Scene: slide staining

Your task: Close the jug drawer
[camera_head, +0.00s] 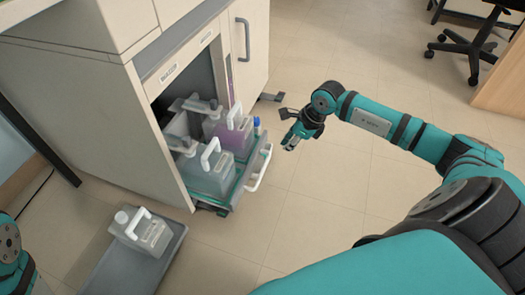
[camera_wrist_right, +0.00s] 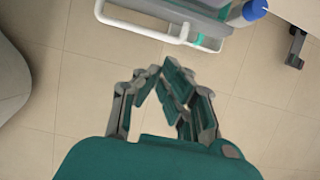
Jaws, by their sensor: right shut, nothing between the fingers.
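The jug drawer (camera_head: 233,203) is pulled out low on the cabinet's front, with jugs standing in it. One jug (camera_head: 207,172) is clear and another (camera_head: 236,131) holds purple liquid. The drawer's white handle (camera_head: 260,168) is on its front; it also shows at the top of the right wrist view (camera_wrist_right: 150,32). My right gripper (camera_head: 290,146) is just right of the handle, apart from it, shut and empty. In the right wrist view its fingers (camera_wrist_right: 168,75) point toward the handle. At the left edge only part of my left arm shows, without its gripper.
A grey tray (camera_head: 160,268) with a white-handled jug (camera_head: 142,232) lies on the floor in front of the cabinet (camera_head: 110,120). A blue-capped bottle (camera_wrist_right: 248,12) stands at the drawer's end. An office chair (camera_head: 468,45) is far right.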

